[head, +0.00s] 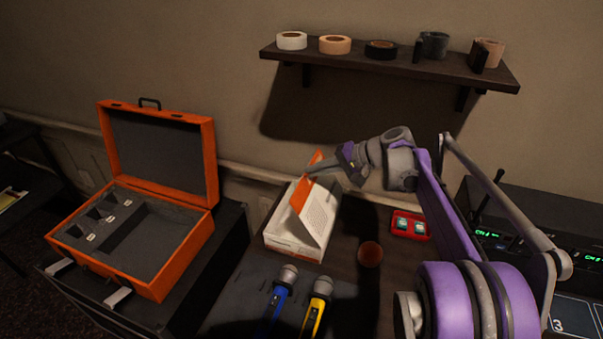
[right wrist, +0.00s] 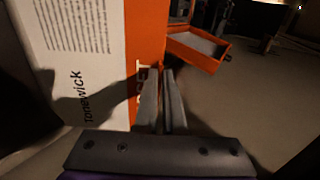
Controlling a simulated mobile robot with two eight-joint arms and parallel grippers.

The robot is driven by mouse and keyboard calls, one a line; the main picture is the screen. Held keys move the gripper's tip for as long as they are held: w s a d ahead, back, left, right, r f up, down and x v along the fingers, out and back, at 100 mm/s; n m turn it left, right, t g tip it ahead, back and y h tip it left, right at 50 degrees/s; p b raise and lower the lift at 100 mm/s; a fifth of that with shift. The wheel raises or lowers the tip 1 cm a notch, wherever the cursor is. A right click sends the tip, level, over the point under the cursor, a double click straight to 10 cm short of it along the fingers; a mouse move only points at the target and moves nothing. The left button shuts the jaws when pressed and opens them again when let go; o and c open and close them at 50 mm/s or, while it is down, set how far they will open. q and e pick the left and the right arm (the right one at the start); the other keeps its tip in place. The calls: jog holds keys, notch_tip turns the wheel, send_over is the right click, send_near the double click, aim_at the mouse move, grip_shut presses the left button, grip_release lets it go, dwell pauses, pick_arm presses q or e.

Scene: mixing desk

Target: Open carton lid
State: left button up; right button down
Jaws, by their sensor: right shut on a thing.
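The carton (head: 292,246) is white with orange, and stands on the dark desk at the middle of the head view. Its lid (head: 319,215) is raised and tilted, with an orange band along its edge. My right gripper (head: 312,170) is shut at the lid's upper edge, on the orange part. In the right wrist view the two fingers (right wrist: 166,100) are close together against the lid's orange band (right wrist: 146,40), beside its white printed face. The carton's inside is hidden behind the lid. My left gripper is not in view.
An open orange case (head: 177,258) stands at the left. Blue (head: 278,302) and yellow (head: 316,308) microphones lie in front of the carton. A red tray (head: 409,225) and a round reddish-brown thing (head: 370,254) are to its right. A shelf (head: 385,66) with tape rolls hangs above.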

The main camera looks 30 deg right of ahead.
jog(key=s+d+t+y+b, duration=0.1)
jog(key=s+d+t+y, duration=0.2)
jog(key=s+d, duration=0.4)
jog(key=shift+s+r+t, duration=0.2)
jog(key=shift+s+t, duration=0.15)
jog(key=shift+t, duration=0.05)
jog(key=shift+a, duration=0.1)
dwell(0.8)
